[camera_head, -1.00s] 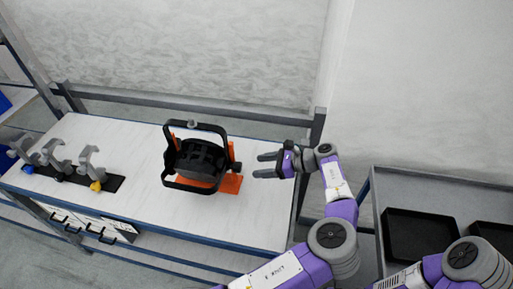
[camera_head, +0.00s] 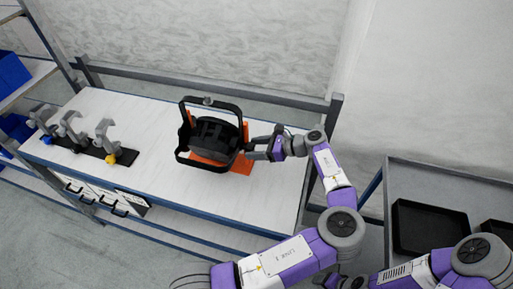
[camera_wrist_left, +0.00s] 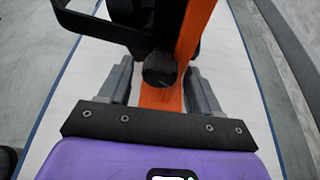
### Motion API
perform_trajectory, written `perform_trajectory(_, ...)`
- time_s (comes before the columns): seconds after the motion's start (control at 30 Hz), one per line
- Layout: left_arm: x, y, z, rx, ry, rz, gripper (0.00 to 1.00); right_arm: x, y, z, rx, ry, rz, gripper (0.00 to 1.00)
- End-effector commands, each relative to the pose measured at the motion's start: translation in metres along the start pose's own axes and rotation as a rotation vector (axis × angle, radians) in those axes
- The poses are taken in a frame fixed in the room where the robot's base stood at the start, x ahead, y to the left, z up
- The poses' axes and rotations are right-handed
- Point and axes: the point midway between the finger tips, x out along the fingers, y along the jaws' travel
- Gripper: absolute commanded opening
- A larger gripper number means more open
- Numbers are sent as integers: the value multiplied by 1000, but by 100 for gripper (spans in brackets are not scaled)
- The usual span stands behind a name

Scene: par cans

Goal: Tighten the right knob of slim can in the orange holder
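The black slim can (camera_head: 214,138), with its black yoke frame, sits in the orange holder (camera_head: 239,166) on the white table. The can's right side faces my left gripper (camera_head: 258,149). In the left wrist view, a round black knob (camera_wrist_left: 160,68) stands in front of the orange upright (camera_wrist_left: 192,28). My left gripper (camera_wrist_left: 158,85) is open, with one finger on each side of the knob and gaps visible on both sides. The can body is mostly cut off there. My right gripper is out of view; only part of that arm shows at the lower right.
Three grey clamps with coloured knobs stand on a black strip (camera_head: 88,147) at the table's left. A shelf with a black tray (camera_head: 428,228) is at the right. A grey rail (camera_head: 215,88) runs behind the table. The table between clamps and can is clear.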

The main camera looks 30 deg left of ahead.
Motion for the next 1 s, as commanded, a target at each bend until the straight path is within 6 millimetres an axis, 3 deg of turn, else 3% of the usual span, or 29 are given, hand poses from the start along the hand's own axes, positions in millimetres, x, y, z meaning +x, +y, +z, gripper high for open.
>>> perform_trajectory(0.03,0,0,0,0,0,0,54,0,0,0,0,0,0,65)
perform_trajectory(0.33,0,0,0,0,0,0,9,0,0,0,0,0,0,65)
perform_trajectory(0.67,-2,0,2,41,3,15,9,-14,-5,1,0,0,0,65)
perform_trajectory(1.0,-3,-2,5,221,9,91,9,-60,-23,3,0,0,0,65)
